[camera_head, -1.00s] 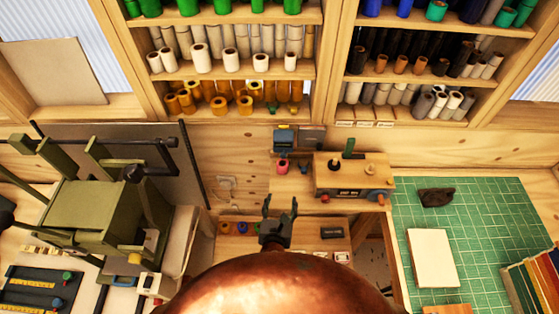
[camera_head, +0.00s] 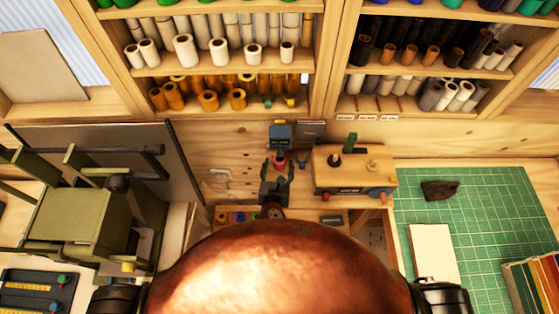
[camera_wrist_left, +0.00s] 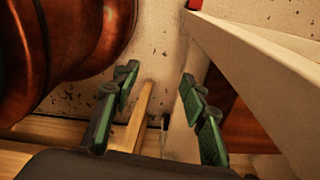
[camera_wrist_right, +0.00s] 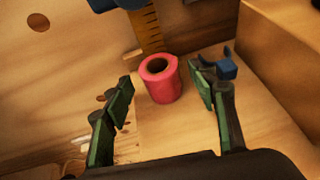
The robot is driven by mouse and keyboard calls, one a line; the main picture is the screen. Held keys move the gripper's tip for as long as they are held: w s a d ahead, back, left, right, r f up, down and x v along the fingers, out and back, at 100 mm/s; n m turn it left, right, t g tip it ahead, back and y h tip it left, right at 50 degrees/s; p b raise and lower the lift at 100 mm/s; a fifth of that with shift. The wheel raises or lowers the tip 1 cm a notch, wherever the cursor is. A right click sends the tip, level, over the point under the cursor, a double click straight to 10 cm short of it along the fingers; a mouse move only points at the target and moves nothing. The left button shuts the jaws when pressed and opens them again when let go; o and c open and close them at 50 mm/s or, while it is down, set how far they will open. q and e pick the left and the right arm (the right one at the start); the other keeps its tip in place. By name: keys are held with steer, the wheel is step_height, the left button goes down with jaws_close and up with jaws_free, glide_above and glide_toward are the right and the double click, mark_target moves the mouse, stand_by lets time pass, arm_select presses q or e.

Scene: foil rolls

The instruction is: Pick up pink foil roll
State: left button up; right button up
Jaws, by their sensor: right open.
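The pink foil roll (camera_wrist_right: 163,86) stands upright on a wooden surface, its dark hollow core facing up, in the right wrist view. In the head view the roll (camera_head: 280,161) shows small at the back of the bench. My right gripper (camera_head: 277,174) is open and empty, just in front of the roll. In the right wrist view its fingers (camera_wrist_right: 160,78) lie on either side of the roll in the picture, with gaps, and I see no contact. My left gripper (camera_wrist_left: 157,79) is open and empty, low beside a pale wall; it is hidden in the head view.
A wooden block unit (camera_head: 354,171) stands right of the roll. A small blue device (camera_head: 282,134) is behind it. A small blue item (camera_wrist_right: 227,68) lies near the right finger. A green press (camera_head: 70,215) stands left, a green mat (camera_head: 478,215) right.

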steer(key=x, duration=0.3)
steer(key=shift+s, duration=0.1)
steer(key=shift+f, duration=0.1)
steer(key=c, duration=0.8)
arm_select(q)
steer(key=shift+w+r, duration=0.2)
steer(key=shift+w, duration=0.5)
arm_select(e)
steer(key=c, duration=0.5)
